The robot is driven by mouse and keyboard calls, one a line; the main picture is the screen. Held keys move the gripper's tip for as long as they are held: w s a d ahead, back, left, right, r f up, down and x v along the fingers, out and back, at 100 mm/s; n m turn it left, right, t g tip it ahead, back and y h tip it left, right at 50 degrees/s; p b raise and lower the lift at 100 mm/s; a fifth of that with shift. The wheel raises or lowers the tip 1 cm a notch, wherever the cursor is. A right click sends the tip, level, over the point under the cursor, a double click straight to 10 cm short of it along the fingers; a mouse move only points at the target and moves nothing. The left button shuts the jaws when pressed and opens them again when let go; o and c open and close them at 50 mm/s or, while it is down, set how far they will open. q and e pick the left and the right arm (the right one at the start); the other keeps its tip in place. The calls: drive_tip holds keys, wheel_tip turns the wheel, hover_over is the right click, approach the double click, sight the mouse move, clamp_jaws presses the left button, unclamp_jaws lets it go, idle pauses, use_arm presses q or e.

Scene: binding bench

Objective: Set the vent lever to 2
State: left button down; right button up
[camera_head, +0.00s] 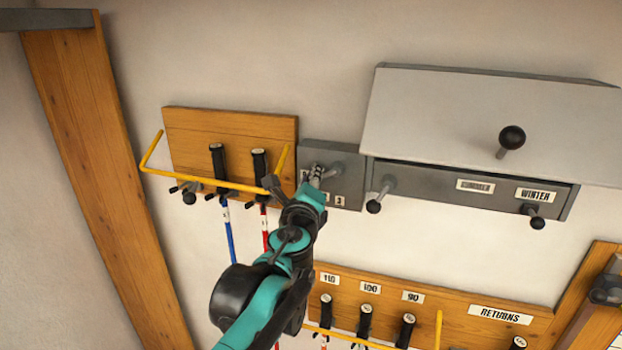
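A small grey plate (350,188) is fixed to the wall between the wooden rack and the grey box. The other labels are partly covered by my arm. My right gripper is out of view.
A wooden rack (232,125) with a yellow rail and black-handled tools is left of the plate. Right is a grey box (465,110) with black-knobbed levers and a WINTER label (535,194). Below is a RETURNS rack (455,306). A wooden post (85,140) stands left.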

sight(328, 187)
use_arm(q)
drive_tip(key=shift+d+f, duration=0.15)
drive_tip(key=n, duration=0.1)
drive_tip(key=f+n, duration=0.1)
drive_tip(key=n, duration=0.1)
drive_tip(key=d+n, duration=0.1)
drive_tip(key=shift+s+f+g, duration=0.15)
drive_tip(key=shift+f+g, duration=0.15)
drive_tip(key=shift+g, duration=0.1)
drive_tip(key=shift+s+d+f+n+g+h, duration=0.1)
drive_tip(key=shift+d+f+n+g+h, duration=0.15)
drive_tip(key=shift+n, duration=0.55)
drive_tip(key=shift+s+d+f+n+g+h, duration=0.1)
drive_tip(key=shift+d+n, duration=0.25)
drive_tip(key=shift+n, duration=0.45)
drive_tip(key=shift+d+f+n+g+h, duration=0.2)
drive_tip(key=shift+d+n, duration=0.1)
drive_tip(key=shift+n, duration=0.5)
drive_tip(key=c, duration=1.3)
unclamp_jaws()
drive_tip(key=shift+o, duration=0.7)
drive_tip(key=shift+s+d, duration=0.1)
drive_tip(key=shift+d, duration=0.15)
drive_tip(key=shift+a, duration=0.1)
